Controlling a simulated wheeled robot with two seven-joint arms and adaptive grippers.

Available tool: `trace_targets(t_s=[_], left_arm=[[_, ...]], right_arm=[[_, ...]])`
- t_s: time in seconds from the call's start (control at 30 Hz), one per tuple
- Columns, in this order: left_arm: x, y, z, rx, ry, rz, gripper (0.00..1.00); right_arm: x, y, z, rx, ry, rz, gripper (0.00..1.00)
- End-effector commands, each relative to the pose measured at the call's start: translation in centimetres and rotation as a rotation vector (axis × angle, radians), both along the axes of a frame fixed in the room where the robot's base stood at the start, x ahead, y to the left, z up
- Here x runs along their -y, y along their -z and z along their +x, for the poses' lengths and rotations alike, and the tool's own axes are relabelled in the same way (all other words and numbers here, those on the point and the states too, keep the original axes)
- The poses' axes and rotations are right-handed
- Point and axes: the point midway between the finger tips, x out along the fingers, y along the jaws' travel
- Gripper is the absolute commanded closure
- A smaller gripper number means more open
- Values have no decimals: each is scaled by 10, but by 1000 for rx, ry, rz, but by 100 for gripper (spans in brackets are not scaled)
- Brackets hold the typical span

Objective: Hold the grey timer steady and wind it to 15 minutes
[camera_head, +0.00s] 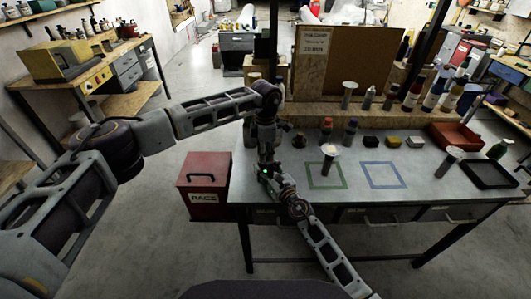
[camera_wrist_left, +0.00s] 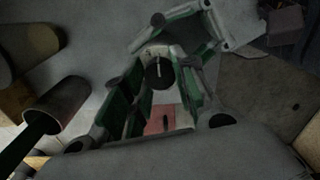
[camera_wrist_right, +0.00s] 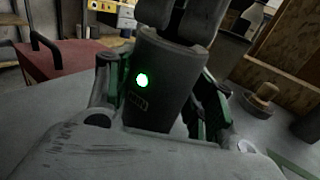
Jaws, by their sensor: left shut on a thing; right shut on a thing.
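The grey timer (camera_wrist_left: 150,51) shows in the left wrist view, with a dark round knob (camera_wrist_left: 166,78) and a white pointer line toward the picture's top. My left gripper (camera_head: 266,163) comes down from above; its green-padded fingers (camera_wrist_left: 158,88) are shut on the knob. My right gripper (camera_head: 272,178) reaches in from the front; its fingers show at the top of the left wrist view (camera_wrist_left: 180,38), shut on the timer's body. The scale is too small to read.
A red rags box (camera_head: 204,185) stands left of the grippers. The bench top (camera_head: 285,190) has green (camera_head: 326,188) and blue (camera_head: 383,186) taped squares, with a pale-topped cylinder (camera_head: 329,155) by the green one. Bottles and small items line the back; a black tray (camera_head: 490,175) lies right.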

Motion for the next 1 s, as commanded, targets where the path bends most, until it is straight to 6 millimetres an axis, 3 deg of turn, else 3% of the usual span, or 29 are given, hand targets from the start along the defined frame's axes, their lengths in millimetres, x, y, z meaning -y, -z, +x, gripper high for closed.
trace_targets(t_s=[0.63,0.67,0.7,0.83,1.0], left_arm=[[-2,0,1,1,62,3,96],[-2,0,1,1,62,3,71],[-2,0,1,1,62,3,66],[-2,0,1,1,62,2,49],[-1,0,1,1,63,1,49]], right_arm=[[2,1,1,-1,3,-1,75],[2,1,1,-1,3,-1,75],[2,1,1,-1,3,-1,75],[1,1,0,-1,2,-1,75],[1,1,0,-1,1,-1,75]])
